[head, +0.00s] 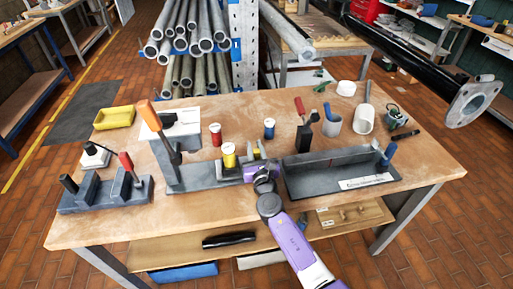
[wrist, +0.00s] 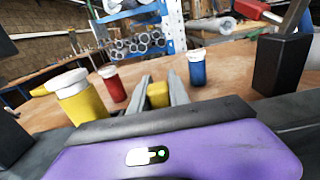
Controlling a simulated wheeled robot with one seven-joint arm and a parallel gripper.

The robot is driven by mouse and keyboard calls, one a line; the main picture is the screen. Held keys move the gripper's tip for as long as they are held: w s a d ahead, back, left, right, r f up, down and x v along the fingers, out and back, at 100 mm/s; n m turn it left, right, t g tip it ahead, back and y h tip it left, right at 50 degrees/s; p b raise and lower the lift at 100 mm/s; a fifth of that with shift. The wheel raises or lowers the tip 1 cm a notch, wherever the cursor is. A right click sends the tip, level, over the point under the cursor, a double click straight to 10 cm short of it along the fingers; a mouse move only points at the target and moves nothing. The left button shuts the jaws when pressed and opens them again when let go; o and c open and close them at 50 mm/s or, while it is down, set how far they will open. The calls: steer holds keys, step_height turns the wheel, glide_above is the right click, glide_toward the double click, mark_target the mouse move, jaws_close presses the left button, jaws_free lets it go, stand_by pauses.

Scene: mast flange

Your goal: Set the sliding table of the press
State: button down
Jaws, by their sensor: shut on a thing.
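The press (head: 170,135) stands left of the middle of the bench, with a white-topped head and a raised orange lever. Its long grey bed (head: 190,180) runs right towards my gripper (head: 256,154). My gripper is shut on a small yellow block (wrist: 158,95), which shows between the two grey fingers in the wrist view. Whether this block is fixed to the sliding table is hidden by my purple hand. A yellow jar (head: 229,158) with a pale lid stands close to the left of my gripper, at the bed's right end.
A red jar (head: 215,135) and a blue jar (head: 269,130) stand behind. A grey open tray (head: 335,170) lies right of my gripper. A slotted grey block (head: 105,195) is at the left, a yellow bin (head: 114,118) behind it. Cups and tools fill the back right.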

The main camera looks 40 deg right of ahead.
steer(key=w+a, duration=0.2)
steer(key=a, duration=0.1)
steer(key=w+a, duration=0.2)
steer(key=a, duration=0.1)
steer(key=w+a, duration=0.2)
steer(key=a, duration=0.1)
steer(key=shift+w+a+b, duration=0.15)
steer(key=shift+a+b, duration=0.15)
steer(key=shift+b, duration=0.1)
steer(key=c, duration=1.3)
jaws_free()
steer(key=shift+w+a, duration=0.1)
steer(key=shift+c, duration=0.2)
steer(key=shift+o, duration=0.5)
steer(key=v, duration=0.7)
steer(key=shift+s+a, duration=0.15)
steer(key=shift+s, duration=0.25)
